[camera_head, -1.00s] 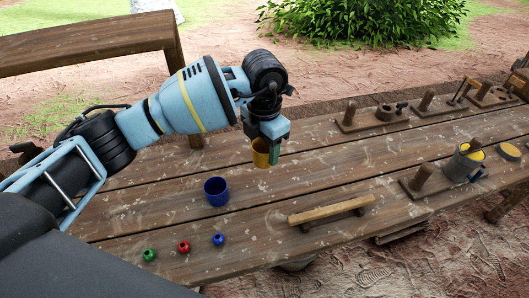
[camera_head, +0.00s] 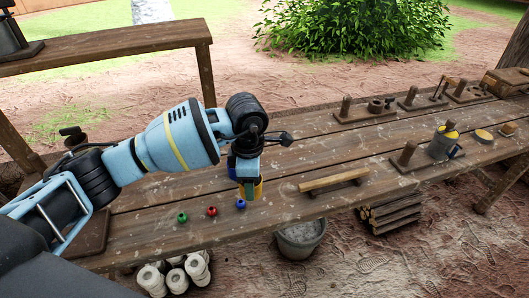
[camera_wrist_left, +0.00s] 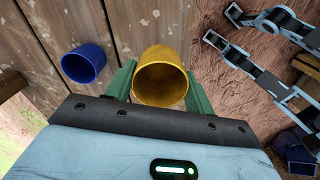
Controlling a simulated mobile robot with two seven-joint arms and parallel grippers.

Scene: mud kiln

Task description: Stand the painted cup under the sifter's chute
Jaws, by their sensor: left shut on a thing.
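A yellow cup (camera_head: 258,188) is between the green fingers of my left gripper (camera_wrist_left: 160,88), which is shut on it. In the left wrist view the cup (camera_wrist_left: 161,80) shows its open mouth. In the head view it is over the bench near the beads; I cannot tell whether it touches the wood. A blue cup (camera_wrist_left: 84,63) stands on the bench beside it, mostly hidden behind my gripper in the head view. A grey drum with yellow inside (camera_head: 443,143) stands on a wooden base at right; I cannot tell whether it is the sifter. No chute is clearly visible. My right gripper does not show.
Green (camera_head: 182,217), red (camera_head: 212,211) and blue (camera_head: 241,204) beads lie near the bench's front edge. A low wooden bar (camera_head: 333,182) is to their right. Wooden stands (camera_head: 365,115) line the back. A bucket (camera_head: 300,238) stands below. The middle bench planks are mostly clear.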

